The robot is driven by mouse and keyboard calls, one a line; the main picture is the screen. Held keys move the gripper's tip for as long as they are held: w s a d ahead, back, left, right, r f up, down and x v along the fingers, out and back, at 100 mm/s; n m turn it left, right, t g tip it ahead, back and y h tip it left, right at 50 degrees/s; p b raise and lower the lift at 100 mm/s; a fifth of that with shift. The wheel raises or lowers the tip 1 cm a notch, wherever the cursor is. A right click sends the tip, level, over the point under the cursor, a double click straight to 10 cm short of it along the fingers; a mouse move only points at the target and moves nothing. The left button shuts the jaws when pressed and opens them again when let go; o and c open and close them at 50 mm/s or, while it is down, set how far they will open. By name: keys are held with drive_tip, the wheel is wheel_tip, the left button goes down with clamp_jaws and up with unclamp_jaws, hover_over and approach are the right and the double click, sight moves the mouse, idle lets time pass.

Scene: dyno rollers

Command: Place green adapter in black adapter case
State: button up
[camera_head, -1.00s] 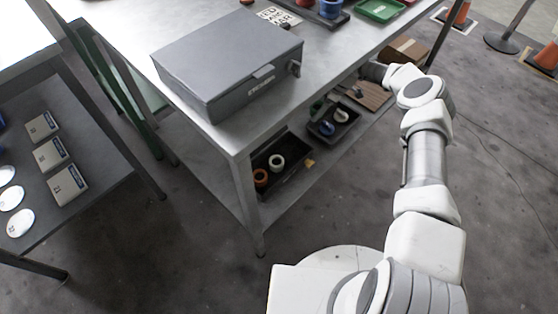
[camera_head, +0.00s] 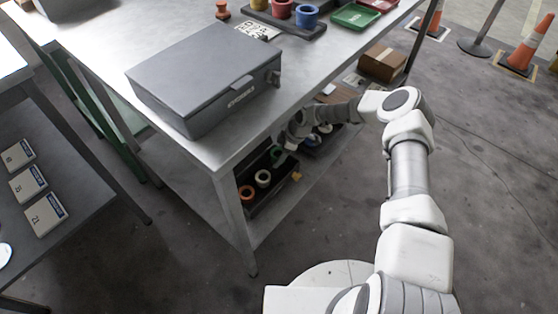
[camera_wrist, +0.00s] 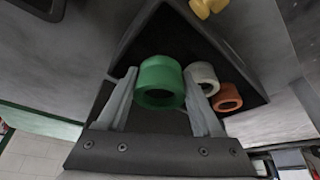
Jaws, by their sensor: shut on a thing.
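My gripper (camera_wrist: 165,100) is shut on the green adapter (camera_wrist: 160,80), a thick ring held between the fingertips in the wrist view. The black adapter case (camera_wrist: 170,32) is a dark tray behind it, with a white adapter (camera_wrist: 203,76) and an orange adapter (camera_wrist: 227,98) inside. In the head view the case (camera_head: 268,197) lies on the lower shelf, and the green adapter (camera_head: 277,156) shows at its far end, beside the white one. My gripper (camera_head: 284,146) is partly hidden by the wrist there. I cannot tell whether the green adapter touches the case floor.
The table (camera_head: 215,150) overhangs the shelf, with a grey box (camera_head: 205,75) on it and a leg (camera_head: 234,220) near the case. A second dark tray (camera_head: 318,145) lies behind my wrist. A yellow piece (camera_head: 297,176) is beside the case.

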drive_tip(key=shift+f, duration=1)
drive_tip(key=shift+f, duration=0.6)
drive_tip(key=o, duration=1.1)
drive_tip(key=shift+o, duration=0.2)
drive_tip(key=p+v, duration=0.3)
drive_tip(key=v, duration=1)
drive_tip(key=shift+a+r+p, duration=0.15)
drive_tip(key=shift+a+p, duration=0.1)
drive_tip(key=shift+p, duration=0.1)
